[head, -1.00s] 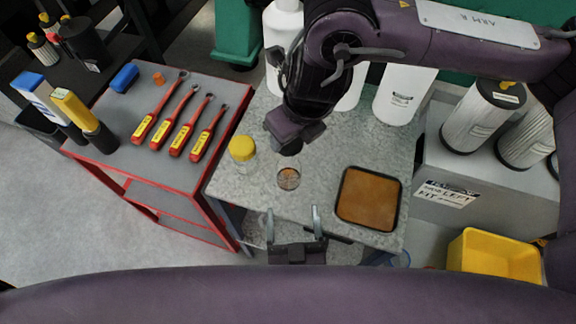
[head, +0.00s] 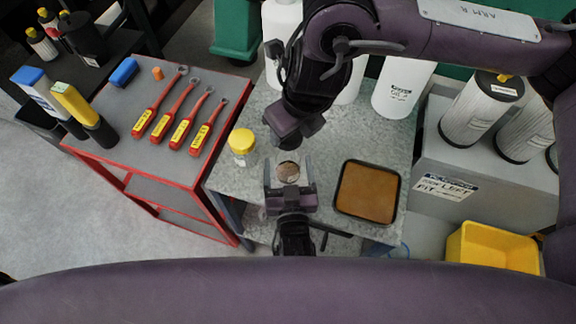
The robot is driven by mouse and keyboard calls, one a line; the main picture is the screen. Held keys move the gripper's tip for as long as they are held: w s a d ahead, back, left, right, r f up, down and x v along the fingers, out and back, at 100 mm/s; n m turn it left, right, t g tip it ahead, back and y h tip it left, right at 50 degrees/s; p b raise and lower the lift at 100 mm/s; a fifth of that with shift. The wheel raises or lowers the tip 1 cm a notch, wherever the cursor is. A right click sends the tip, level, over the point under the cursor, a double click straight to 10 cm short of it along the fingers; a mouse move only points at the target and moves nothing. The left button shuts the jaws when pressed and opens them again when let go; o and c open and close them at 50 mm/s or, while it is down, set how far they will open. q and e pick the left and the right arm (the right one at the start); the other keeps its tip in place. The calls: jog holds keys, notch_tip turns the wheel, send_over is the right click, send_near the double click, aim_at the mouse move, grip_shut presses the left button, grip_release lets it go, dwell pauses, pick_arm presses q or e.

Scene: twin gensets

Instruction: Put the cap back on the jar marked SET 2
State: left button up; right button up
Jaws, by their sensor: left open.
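An uncapped glass jar (head: 288,168) with brownish contents stands on the grey speckled bench top (head: 335,150). A second jar (head: 242,156) with a yellow cap (head: 242,138) stands left of it. I cannot read a SET marking on either jar. My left gripper (head: 288,161) is open at the near side of the uncapped jar, its two fingers showing on either side of it. I cannot tell whether they touch it. My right gripper (head: 289,140) points down just behind the uncapped jar; its fingertips are mostly hidden. I see no loose cap.
A dark-rimmed tray (head: 338,200) with an orange-brown bottom lies to the right. White bottles (head: 402,88) stand behind. A red cart (head: 150,165) with several red-handled wrenches is at left. A yellow bin (head: 492,250) is at lower right.

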pick_arm(q)
jog(key=shift+w, duration=0.6)
jog(key=c, duration=1.5)
pick_arm(e)
send_near(290, 151)
jog(key=shift+s+a+f, duration=0.25)
jog(key=shift+a+f, duration=0.2)
jog(key=shift+f, duration=0.05)
jog(key=shift+s+a+f, duration=0.2)
jog(key=shift+a+f, duration=0.2)
jog(key=shift+f, duration=0.15)
jog(key=shift+f, duration=0.85)
jog(key=shift+f, duration=0.55)
